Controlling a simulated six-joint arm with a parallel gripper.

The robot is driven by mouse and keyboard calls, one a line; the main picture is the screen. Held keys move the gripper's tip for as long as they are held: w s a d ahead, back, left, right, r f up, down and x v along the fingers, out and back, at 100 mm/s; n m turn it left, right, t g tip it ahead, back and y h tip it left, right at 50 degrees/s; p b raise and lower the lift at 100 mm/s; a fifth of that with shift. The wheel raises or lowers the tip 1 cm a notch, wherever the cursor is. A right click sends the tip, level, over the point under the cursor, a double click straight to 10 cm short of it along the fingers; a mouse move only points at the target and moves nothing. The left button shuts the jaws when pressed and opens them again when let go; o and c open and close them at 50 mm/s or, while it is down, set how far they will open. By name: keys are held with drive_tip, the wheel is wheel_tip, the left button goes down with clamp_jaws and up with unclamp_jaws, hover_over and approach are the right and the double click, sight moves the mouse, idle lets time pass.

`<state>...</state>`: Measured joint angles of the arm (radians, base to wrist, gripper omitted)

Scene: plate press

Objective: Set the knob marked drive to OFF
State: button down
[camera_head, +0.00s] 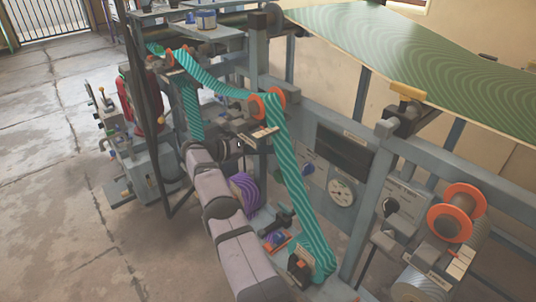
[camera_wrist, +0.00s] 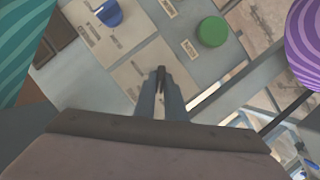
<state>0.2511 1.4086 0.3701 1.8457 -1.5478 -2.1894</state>
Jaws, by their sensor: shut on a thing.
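In the wrist view my gripper (camera_wrist: 160,84) points at a panel, with its two grey fingers close together. They are shut on a small dark knob (camera_wrist: 160,72), mostly hidden between the fingertips, over a beige plate (camera_wrist: 128,84). The plate's lettering is too small to read, so I cannot tell from it whether this knob is the one marked drive. The knob's pointing direction is also unclear. In the head view my gripper (camera_head: 240,146) reaches in behind the teal striped web, and the knob it holds cannot be made out.
A blue knob (camera_wrist: 110,13) and a green button (camera_wrist: 212,32) sit on the panel near my fingers. The teal web (camera_head: 293,175) runs close to my arm. A purple striped roll (camera_head: 244,192) is below my gripper. A gauge (camera_head: 341,192) is further right.

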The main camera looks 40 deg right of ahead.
idle(0.5)
drive_tip(key=c, duration=1.8)
unclamp_jaws()
drive_tip(key=shift+r+p, duration=0.3)
drive_tip(key=shift+p, duration=0.5)
